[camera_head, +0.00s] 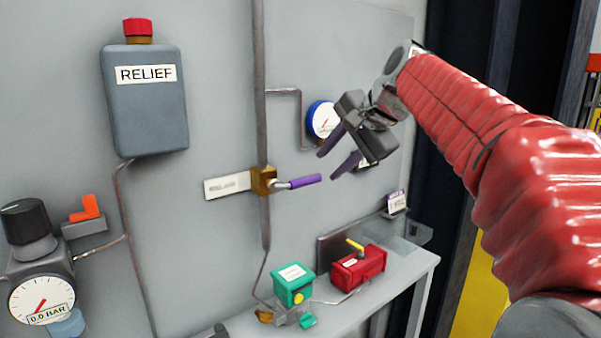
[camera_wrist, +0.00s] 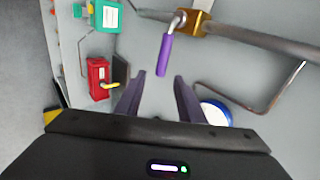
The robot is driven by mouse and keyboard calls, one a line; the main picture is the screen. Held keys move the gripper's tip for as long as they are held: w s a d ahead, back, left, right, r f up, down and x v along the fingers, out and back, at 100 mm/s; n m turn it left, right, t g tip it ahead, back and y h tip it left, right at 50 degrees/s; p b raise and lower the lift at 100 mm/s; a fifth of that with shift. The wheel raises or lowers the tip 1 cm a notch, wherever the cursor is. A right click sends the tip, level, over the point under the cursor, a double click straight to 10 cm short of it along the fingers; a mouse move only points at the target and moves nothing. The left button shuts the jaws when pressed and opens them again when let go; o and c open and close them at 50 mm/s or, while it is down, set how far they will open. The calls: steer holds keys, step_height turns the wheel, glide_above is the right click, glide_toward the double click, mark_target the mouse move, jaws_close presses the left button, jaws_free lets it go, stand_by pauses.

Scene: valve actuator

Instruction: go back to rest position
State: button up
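My gripper (camera_head: 340,151) is in front of the grey panel, to the right of the purple-handled valve. Its two purple fingers are spread apart with nothing between them; they also show in the wrist view (camera_wrist: 159,92). The valve's purple handle (camera_head: 298,182) sticks out to the right from its brass body (camera_head: 264,181). In the wrist view the handle (camera_wrist: 165,55) lies ahead of the fingers, apart from them. My red-sleeved arm comes in from the right.
A blue-rimmed gauge (camera_head: 322,119) is on the panel behind my gripper. A red box (camera_head: 358,268) with a yellow lever and a green box (camera_head: 293,284) stand on the shelf below. A RELIEF tank (camera_head: 146,105) and a 0.0 BAR gauge (camera_head: 41,299) are at left.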

steer(key=s+d+f+n+g+h, duration=0.1)
steer(key=s+d+f+n, duration=0.15)
steer(key=f, duration=0.35)
steer(key=s+d+f+n+g+h, duration=0.1)
steer(key=s+f+n, duration=0.15)
steer(key=f, duration=0.35)
steer(key=s+f+n, duration=0.2)
steer(key=s+f, duration=0.3)
steer(key=s, duration=0.4)
steer(key=s+f+n+h, duration=0.1)
steer(key=s+f+n, duration=0.1)
steer(key=s+f, duration=0.4)
steer(key=s+d+f+n+h, duration=0.1)
steer(key=s+f, duration=0.4)
steer(key=s, duration=0.7)
steer(key=shift+f+n, duration=0.15)
steer(key=shift+n, duration=0.25)
steer(key=shift+s, duration=0.1)
